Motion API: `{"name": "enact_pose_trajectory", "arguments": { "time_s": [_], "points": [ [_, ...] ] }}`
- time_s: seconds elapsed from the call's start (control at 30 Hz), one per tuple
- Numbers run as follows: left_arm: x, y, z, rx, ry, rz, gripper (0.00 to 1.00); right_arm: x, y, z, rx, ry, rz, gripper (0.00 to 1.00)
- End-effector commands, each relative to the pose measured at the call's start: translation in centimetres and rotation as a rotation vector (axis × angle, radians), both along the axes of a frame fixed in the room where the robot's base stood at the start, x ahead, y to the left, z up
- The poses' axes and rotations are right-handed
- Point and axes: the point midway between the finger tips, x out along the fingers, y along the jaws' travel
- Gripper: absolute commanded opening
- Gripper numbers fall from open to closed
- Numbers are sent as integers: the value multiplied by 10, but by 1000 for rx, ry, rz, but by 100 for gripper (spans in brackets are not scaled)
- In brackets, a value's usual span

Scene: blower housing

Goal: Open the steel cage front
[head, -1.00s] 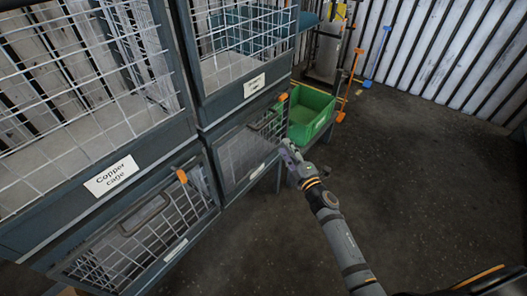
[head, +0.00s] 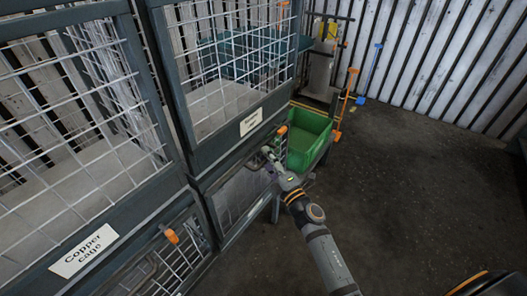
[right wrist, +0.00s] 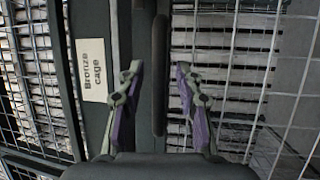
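No label that I can read says steel. My right gripper (head: 270,155) is at the lower mesh front (head: 240,195) of the right-hand cage in the head view. In the right wrist view the right gripper (right wrist: 160,95) is open, with a dark bar handle (right wrist: 160,65) between its fingers; contact does not show. A white label (right wrist: 92,70) beside it reads "Bronze cage". It is too small to read surely in the head view (head: 251,123). An orange catch (head: 282,130) sits above the gripper. My left gripper is not in view.
The left-hand cage, labelled "Copper cage" (head: 84,250), has its own orange catch (head: 171,236). A green bin (head: 308,138) stands just beyond my right gripper. Orange and blue long-handled tools lean at the back wall. The floor (head: 420,190) to the right is clear.

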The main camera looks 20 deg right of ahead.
Motion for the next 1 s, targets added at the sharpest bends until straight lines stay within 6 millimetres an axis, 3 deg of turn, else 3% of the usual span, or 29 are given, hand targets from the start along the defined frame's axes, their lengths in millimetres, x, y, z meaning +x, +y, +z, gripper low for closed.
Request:
{"name": "enact_pose_trajectory", "arguments": {
  "time_s": [0.2,0.47,1.0],
  "points": [
    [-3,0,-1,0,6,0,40,0,0,0,1,0,0,35],
    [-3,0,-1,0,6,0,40,0,0,0,1,0,0,0],
    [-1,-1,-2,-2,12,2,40,-1,0,-2,3,-2,0,0]
  ]
}}
